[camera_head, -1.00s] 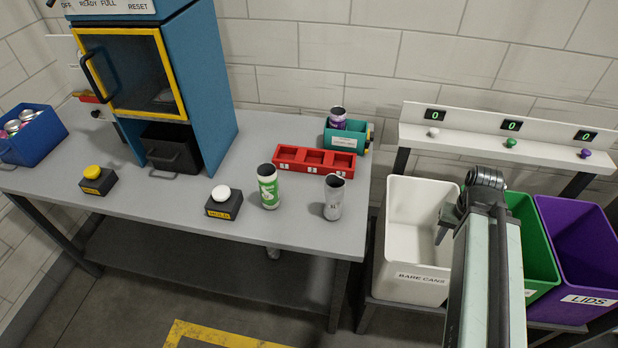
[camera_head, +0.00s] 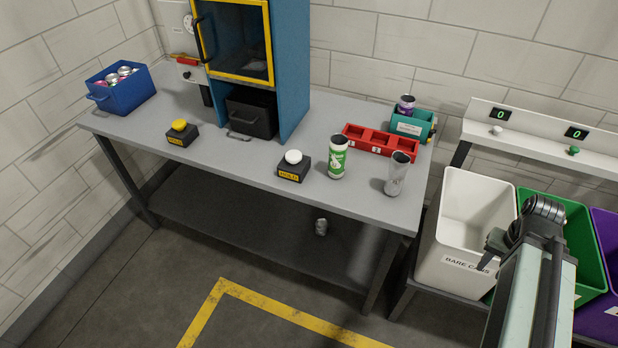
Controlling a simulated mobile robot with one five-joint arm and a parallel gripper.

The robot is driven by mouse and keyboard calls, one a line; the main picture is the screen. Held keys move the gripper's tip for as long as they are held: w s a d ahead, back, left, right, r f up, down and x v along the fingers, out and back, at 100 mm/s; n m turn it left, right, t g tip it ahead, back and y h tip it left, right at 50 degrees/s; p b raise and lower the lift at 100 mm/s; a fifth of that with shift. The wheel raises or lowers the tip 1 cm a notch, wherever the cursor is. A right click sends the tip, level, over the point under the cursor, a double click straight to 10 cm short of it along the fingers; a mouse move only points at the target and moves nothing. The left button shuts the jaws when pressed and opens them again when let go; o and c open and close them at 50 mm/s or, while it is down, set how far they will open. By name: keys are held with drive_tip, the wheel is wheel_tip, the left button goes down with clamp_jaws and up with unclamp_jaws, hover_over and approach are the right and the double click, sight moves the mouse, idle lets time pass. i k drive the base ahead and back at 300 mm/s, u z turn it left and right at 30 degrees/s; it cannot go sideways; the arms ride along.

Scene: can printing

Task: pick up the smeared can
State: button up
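A green and white printed can (camera_head: 338,158) stands upright near the table's front edge. A grey can (camera_head: 397,174) with faint dark marks stands to its right, near the table's right corner. A purple can (camera_head: 406,104) stands in the teal holder (camera_head: 424,124) at the back right. A small grey can (camera_head: 321,227) shows on or below the lower shelf. I cannot tell for certain which can is smeared. My gripper (camera_head: 493,243) is at the right, in front of the white bin, apart from the cans; its fingers are too unclear to read.
A red tray (camera_head: 380,141) with several compartments sits behind the cans. A white-button box (camera_head: 293,167), yellow-button box (camera_head: 182,133), blue printer cabinet (camera_head: 293,70) and blue crate of cans (camera_head: 121,92) share the table. White (camera_head: 460,235), green (camera_head: 590,235) and purple bins stand right.

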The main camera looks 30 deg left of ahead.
sight(338, 147)
drive_tip(key=k, duration=1.15)
drive_tip(key=u, duration=0.95)
drive_tip(key=i, duration=0.75)
